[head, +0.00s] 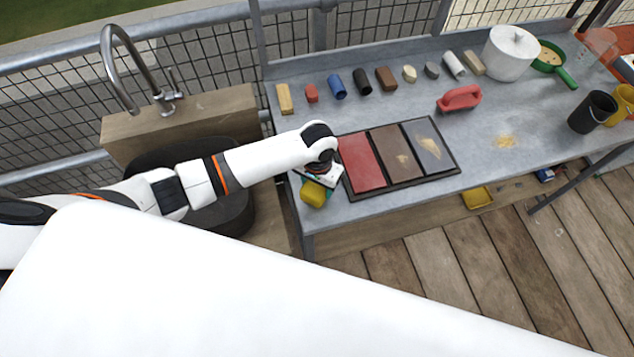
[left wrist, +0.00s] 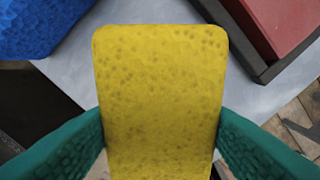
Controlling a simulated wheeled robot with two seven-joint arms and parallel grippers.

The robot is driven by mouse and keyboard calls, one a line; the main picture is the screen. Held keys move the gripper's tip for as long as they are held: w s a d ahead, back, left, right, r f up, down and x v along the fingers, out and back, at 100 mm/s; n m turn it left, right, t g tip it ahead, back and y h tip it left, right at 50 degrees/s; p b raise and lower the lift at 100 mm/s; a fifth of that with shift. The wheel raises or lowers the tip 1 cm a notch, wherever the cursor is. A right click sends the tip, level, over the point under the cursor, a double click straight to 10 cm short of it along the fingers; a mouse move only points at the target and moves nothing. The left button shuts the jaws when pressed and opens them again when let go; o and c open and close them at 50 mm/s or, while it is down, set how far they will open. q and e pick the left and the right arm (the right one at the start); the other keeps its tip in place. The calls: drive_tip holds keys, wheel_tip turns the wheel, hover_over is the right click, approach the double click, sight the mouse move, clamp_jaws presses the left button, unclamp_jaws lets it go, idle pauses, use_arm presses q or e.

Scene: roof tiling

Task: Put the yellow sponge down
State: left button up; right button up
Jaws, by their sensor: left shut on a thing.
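The yellow sponge (head: 314,194) is at the left front corner of the grey workbench (head: 300,122), beside the tile tray. My left gripper (head: 318,185) is shut on it, with a green finger on each side of it. The left wrist view shows the sponge (left wrist: 160,95) large between the two fingers (left wrist: 160,145), with the bench surface behind it. I cannot tell whether the sponge touches the bench. My right gripper is not in view.
A dark tray with red (head: 362,163), brown (head: 396,151) and grey (head: 429,145) panels lies right of the sponge. A blue object (left wrist: 38,25) is close by in the left wrist view. A red float (head: 459,98) and a row of small blocks stand behind. Bare bench lies behind the tray.

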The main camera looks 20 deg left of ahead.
use_arm(q)
drive_tip(key=shift+f, duration=0.2)
drive_tip(key=o, duration=1)
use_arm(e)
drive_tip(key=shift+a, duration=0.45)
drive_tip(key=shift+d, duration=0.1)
use_arm(q)
drive_tip(key=shift+r, duration=0.3)
wheel_tip(320, 180, up, 12)
drive_tip(key=shift+f+b, duration=0.15)
drive_tip(key=shift+b, duration=0.25)
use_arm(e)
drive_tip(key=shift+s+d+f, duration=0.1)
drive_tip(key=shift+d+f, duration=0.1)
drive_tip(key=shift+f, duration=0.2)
